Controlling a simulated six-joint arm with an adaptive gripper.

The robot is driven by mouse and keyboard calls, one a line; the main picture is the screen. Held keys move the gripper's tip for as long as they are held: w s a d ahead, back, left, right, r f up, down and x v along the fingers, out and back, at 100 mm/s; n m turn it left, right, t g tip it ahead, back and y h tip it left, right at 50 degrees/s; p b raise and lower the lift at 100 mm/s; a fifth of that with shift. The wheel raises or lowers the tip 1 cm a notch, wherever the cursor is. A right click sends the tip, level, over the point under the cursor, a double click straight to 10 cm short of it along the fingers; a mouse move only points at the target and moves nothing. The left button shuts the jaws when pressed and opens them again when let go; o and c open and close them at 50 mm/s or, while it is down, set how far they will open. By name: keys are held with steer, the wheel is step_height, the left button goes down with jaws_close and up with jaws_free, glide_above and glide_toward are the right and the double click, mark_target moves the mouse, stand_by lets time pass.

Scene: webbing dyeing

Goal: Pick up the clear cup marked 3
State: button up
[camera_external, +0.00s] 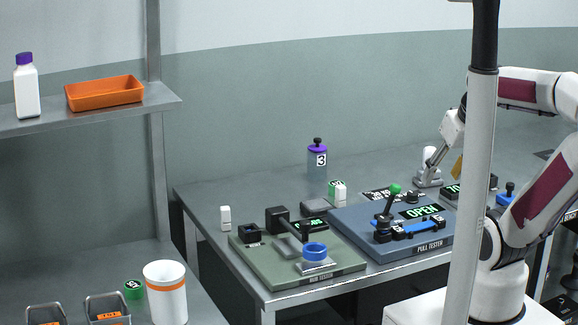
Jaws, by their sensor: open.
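The clear cup marked 3 (317,160) stands upright near the back of the grey table, close to the wall. It has a purple lid with a black knob and a white label with a black 3. My gripper (440,155) is small in this view, well to the right of the cup and apart from it, above the far right part of the table. It is open. Its fingers are hard to make out, and a pale pole in front hides part of the arm.
A green-and-white block (340,192) stands just in front of the cup. A blue pull tester (395,235) with a green-knobbed lever and a green test base (300,270) fill the table's front. A shelf post (155,150) rises at left.

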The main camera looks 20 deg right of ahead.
steer(key=shift+w, duration=0.1)
stand_by(0.3)
steer(key=w+d+r+t+h, duration=0.1)
steer(key=w+d+r, duration=0.1)
steer(key=w, duration=0.6)
steer(key=w+d+r+t+h, duration=0.1)
steer(key=w+d+r, duration=0.1)
steer(key=w, duration=0.7)
steer(key=n+t+y, duration=0.2)
steer(key=t, duration=0.2)
glide_above(323, 153)
steer(key=s+d, duration=0.4)
steer(key=s, duration=0.9)
step_height(323, 153, down, 7)
steer(key=w+f+y, duration=0.1)
steer(key=w+f, duration=0.1)
steer(key=f, duration=0.1)
steer(key=w+a+f+t+y, duration=0.1)
steer(key=w+f, duration=0.2)
steer(key=f, duration=0.1)
steer(key=w+a+f+n+y, duration=0.1)
steer(key=w+f, duration=0.2)
steer(key=f, duration=0.1)
steer(key=shift+w+a, duration=0.2)
steer(key=shift+a, duration=0.05)
steer(key=shift+w+a+f+y, duration=0.15)
steer(key=shift+a+f+y, duration=0.05)
steer(key=shift+f+y, duration=0.2)
